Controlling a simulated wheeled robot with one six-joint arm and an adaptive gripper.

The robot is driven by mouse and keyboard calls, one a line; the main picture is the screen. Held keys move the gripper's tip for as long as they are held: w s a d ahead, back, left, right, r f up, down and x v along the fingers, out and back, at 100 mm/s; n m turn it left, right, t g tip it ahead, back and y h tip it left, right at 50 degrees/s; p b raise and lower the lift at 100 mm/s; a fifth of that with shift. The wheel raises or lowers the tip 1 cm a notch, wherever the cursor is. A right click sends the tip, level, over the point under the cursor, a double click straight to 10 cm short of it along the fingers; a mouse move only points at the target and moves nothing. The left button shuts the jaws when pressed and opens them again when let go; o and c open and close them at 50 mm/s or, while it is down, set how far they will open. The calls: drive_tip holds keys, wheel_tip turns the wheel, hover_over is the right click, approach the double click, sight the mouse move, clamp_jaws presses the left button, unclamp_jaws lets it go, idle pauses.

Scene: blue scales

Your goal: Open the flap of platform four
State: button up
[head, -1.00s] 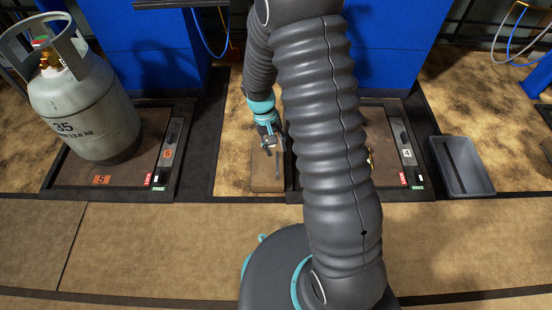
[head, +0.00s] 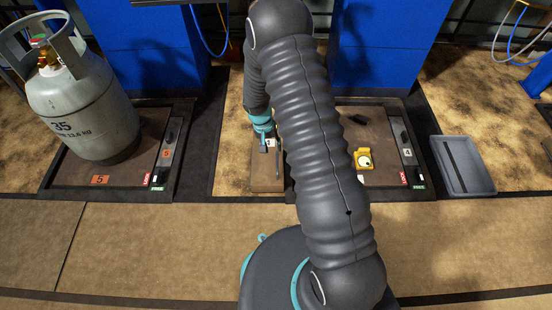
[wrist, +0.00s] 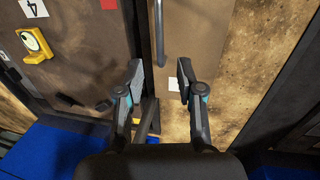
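Platform four (head: 398,182) is right of my arm in the head view, partly hidden by it; its top shows left in the wrist view (wrist: 85,50). A narrow brown panel with a dark bar handle (wrist: 160,35) lies beside it, apparently the flap (head: 265,183); it looks closed and flat. It also shows in the wrist view (wrist: 190,40), with a small white label. My gripper (wrist: 160,78) is open and empty above the panel, its fingers apart and the handle beyond their tips. In the head view my gripper (head: 268,144) is small and its fingers are unclear.
A yellow fitting (head: 363,159) sits on platform four, beside a lock/free strip. A grey gas cylinder (head: 85,105) stands on platform five (head: 75,180) at left. A grey bin (head: 478,180) lies at right. Blue cabinets (head: 375,50) stand behind. The front floor is open.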

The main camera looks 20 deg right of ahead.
sight(277, 161)
drive_tip(key=f, duration=0.2)
drive_tip(key=d+f, duration=0.1)
drive_tip(key=f, duration=0.4)
drive_tip(key=shift+s+d+f+b, duration=0.15)
drive_tip(key=shift+d+f+b, duration=0.1)
drive_tip(key=shift+f+b, duration=0.15)
clamp_jaws()
